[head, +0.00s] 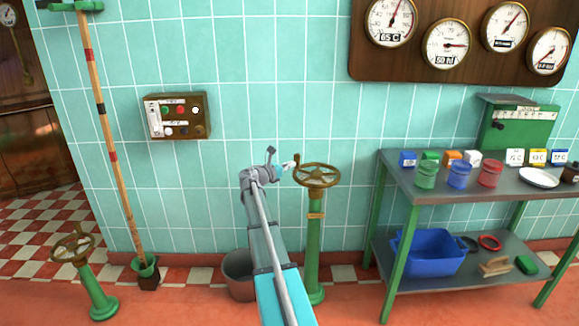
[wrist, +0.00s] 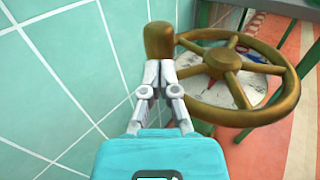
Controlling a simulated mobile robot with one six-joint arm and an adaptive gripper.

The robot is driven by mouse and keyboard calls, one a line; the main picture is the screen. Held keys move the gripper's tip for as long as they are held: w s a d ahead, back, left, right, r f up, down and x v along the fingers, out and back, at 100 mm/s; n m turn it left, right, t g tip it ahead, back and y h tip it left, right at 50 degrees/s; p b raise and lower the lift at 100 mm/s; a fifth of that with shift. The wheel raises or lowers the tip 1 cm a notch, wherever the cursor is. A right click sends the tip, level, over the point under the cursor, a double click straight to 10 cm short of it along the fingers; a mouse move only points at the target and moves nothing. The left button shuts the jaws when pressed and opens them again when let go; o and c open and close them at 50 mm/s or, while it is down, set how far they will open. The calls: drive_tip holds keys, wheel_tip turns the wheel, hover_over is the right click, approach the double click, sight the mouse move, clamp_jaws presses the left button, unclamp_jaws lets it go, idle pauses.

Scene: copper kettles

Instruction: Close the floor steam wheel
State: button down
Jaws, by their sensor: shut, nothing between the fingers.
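A brass handwheel (head: 316,175) with a knob on its rim tops a tall green post (head: 314,240) in the middle of the head view. A second, lower brass wheel (head: 72,247) on a short green floor post (head: 97,295) stands at the left. My gripper (head: 290,164) is shut and empty, beside the left rim of the tall wheel. In the wrist view my fingertips (wrist: 160,66) are together just before the knob (wrist: 159,42) of that wheel (wrist: 236,78). I cannot tell whether they touch it.
A grey bucket (head: 238,275) stands left of the tall post. A green-legged metal table (head: 455,188) with jars, boxes and a blue tub (head: 428,252) stands at the right. A long pole (head: 110,140) leans on the tiled wall, which is close behind the tall wheel.

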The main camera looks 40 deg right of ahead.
drive_tip(key=shift+w+d+r, duration=0.1)
drive_tip(key=shift+w+d, duration=0.05)
drive_tip(key=shift+d, duration=0.35)
drive_tip(key=shift+w+d, duration=0.15)
drive_tip(key=shift+d, duration=0.4)
drive_tip(key=w+a, duration=0.2)
drive_tip(key=a, duration=1.3)
